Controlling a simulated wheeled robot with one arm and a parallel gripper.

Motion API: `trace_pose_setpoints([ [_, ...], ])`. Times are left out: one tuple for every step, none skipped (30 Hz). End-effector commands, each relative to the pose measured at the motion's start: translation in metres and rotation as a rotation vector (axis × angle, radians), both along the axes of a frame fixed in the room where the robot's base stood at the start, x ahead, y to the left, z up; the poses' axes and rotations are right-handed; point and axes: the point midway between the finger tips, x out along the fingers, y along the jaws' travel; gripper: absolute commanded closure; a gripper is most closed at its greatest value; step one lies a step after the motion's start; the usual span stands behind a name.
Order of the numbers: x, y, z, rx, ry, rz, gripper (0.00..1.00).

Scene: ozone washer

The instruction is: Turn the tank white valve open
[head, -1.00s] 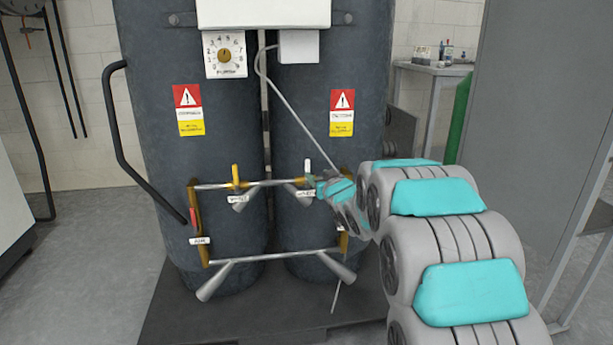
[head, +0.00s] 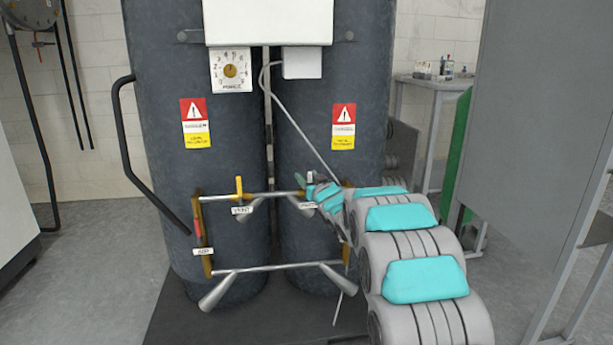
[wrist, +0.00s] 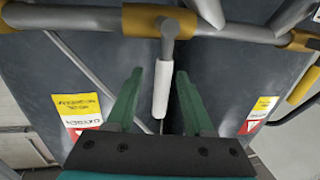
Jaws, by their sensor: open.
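The white valve handle (wrist: 163,90) shows in the wrist view, hanging from a grey pivot on the brass-coloured pipe fitting (wrist: 158,20). My gripper (wrist: 159,74) is open, with one green finger on each side of the handle. Gaps show between the handle and both fingers, so it is not clamped. In the head view my gripper (head: 306,181) is at the right part of the upper pipe (head: 270,194), in front of the right dark tank (head: 300,120). The white handle is hidden there by my gripper.
A yellow valve handle (head: 239,185) stands on the same pipe to the left, above a vent label (head: 242,210). A red handle (head: 197,228) is on the left side of the frame. A thin grey cable (head: 300,130) runs down close to my gripper.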

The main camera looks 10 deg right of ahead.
Motion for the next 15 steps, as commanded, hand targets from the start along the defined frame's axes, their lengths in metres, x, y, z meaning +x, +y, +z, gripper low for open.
trace_pose_setpoints([
  [0.0042, 0.0011, 0.0015, 0.001, -0.003, 0.001, 0.47],
  [0.0058, 0.0015, 0.0019, 0.001, -0.004, 0.001, 0.47],
  [0.0074, 0.0019, 0.0022, 0.001, -0.004, 0.001, 0.47],
  [0.0082, 0.0020, 0.0023, 0.001, -0.004, 0.001, 0.47],
  [0.0086, 0.0022, 0.0022, 0.001, -0.004, 0.001, 0.47],
  [0.0089, 0.0023, 0.0022, 0.001, -0.004, 0.001, 0.47],
  [0.0090, 0.0023, 0.0022, 0.001, -0.004, 0.001, 0.47],
  [0.0090, 0.0023, 0.0021, 0.001, -0.004, 0.001, 0.47],
  [0.0089, 0.0023, 0.0020, 0.001, -0.003, 0.001, 0.47],
  [0.0089, 0.0022, 0.0019, 0.001, -0.003, 0.001, 0.47],
  [0.0088, 0.0023, 0.0018, 0.001, -0.003, 0.001, 0.47],
  [0.0088, 0.0023, 0.0018, 0.001, -0.003, 0.001, 0.50],
  [0.0088, 0.0023, 0.0018, 0.001, -0.003, 0.001, 0.53],
  [0.0087, 0.0022, 0.0017, 0.001, -0.003, 0.001, 0.56],
  [0.0087, 0.0022, 0.0017, 0.001, -0.003, 0.001, 0.61],
])
